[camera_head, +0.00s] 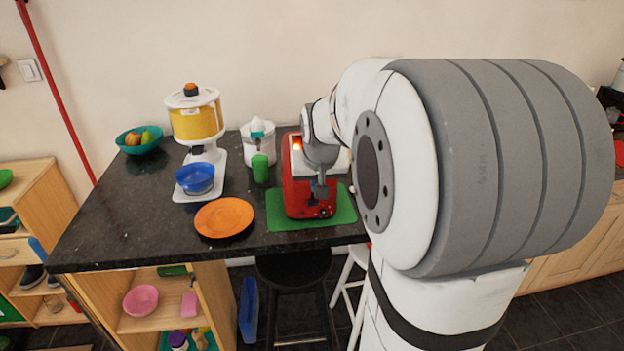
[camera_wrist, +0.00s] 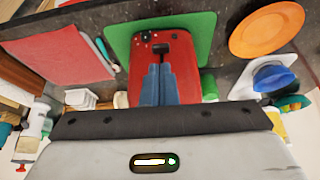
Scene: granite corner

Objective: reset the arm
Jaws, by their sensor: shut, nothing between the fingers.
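My gripper (camera_head: 320,188) is over the front part of a red appliance (camera_head: 299,200) on the dark granite counter. In the wrist view the gripper's fingers (camera_wrist: 160,75) are together, with nothing seen between them, above the red appliance (camera_wrist: 177,52). I cannot tell whether they touch it. My arm fills the right half of the head view and hides part of the counter.
The appliance stands on a green mat (camera_head: 345,211). An orange plate (camera_head: 224,217), a blue bowl (camera_head: 196,178) at a yellow-topped machine (camera_head: 196,120), a green cup (camera_head: 260,168), a white juicer (camera_head: 257,143) and a teal fruit bowl (camera_head: 139,147) stand left. The counter's left front is bare.

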